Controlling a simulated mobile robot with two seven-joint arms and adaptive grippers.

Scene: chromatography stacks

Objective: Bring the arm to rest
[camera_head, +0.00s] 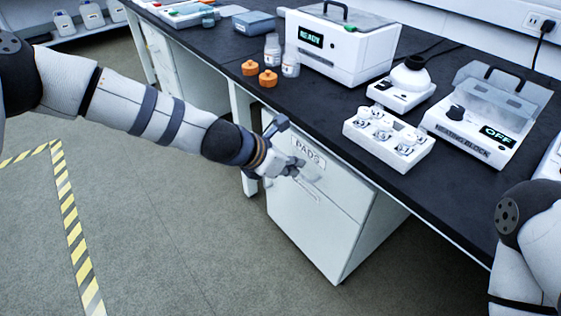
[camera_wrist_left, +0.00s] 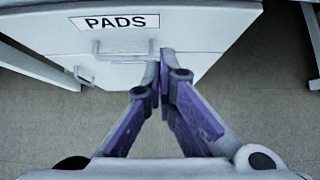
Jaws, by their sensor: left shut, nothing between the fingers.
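My left arm (camera_head: 150,108) reaches in from the left in the head view. Its gripper (camera_head: 298,165) is in front of the white drawer cabinet under the bench, near the PADS label (camera_head: 309,155). In the left wrist view the gripper (camera_wrist_left: 163,75) is shut and empty, its fingertips together. The cabinet front (camera_wrist_left: 190,30) with the PADS label (camera_wrist_left: 122,21) and a drawer handle (camera_wrist_left: 125,50) lies beyond it. I cannot tell whether the fingertips touch the cabinet. Part of my right arm (camera_head: 530,230) shows at the right edge; its gripper is out of view.
The dark bench (camera_head: 300,105) carries a white READY machine (camera_head: 335,50), orange caps (camera_head: 268,78), a white rack of vials (camera_head: 388,140) and a heating block showing OFF (camera_head: 485,125). The floor (camera_head: 170,220) left of the cabinet is clear, with yellow-black tape (camera_head: 70,210).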

